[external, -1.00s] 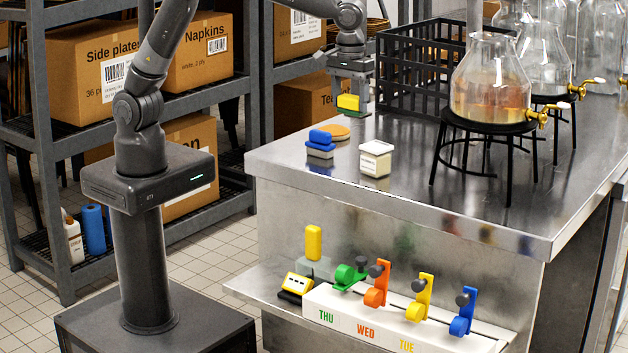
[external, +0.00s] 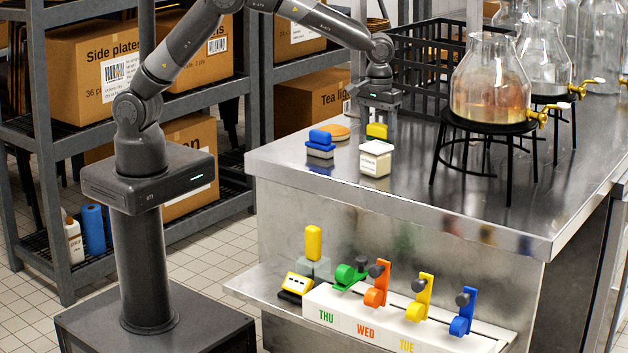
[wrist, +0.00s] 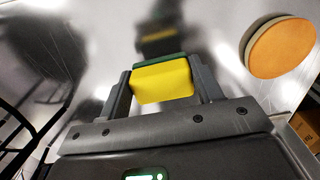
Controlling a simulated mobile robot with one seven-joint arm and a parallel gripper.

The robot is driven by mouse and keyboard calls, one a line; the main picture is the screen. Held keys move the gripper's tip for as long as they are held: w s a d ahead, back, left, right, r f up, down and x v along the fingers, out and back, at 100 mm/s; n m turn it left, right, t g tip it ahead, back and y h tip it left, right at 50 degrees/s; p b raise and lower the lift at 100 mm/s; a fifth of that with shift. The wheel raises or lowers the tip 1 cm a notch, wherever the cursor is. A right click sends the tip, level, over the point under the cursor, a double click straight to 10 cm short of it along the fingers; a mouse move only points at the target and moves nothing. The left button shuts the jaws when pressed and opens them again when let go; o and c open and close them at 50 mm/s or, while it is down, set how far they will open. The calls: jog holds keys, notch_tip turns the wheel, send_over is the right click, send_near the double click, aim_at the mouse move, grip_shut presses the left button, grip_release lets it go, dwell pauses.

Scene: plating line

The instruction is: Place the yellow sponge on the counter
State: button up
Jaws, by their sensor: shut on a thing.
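The yellow sponge (external: 377,131) has a green layer along one side, seen in the wrist view (wrist: 162,83). My gripper (external: 378,128) is shut on it, with one finger on each side in the wrist view (wrist: 163,88). The sponge is over the steel counter (external: 330,178), behind the white tub in the external view, which hides its lower part. In the wrist view its reflection lies apart from it, so it seems held a little above the surface.
A white tub (external: 376,158), a blue-topped block (external: 320,144) and an orange disc (wrist: 281,48) stand near the sponge. A black crate (external: 430,75) is behind. Glass dispensers (external: 492,80) on black stands are to the right. The counter's front middle is clear.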

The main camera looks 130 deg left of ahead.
jog(key=shift+f, duration=1.2)
jog(key=shift+f, duration=0.15)
jog(key=o, duration=0.9)
jog(key=shift+o, duration=0.2)
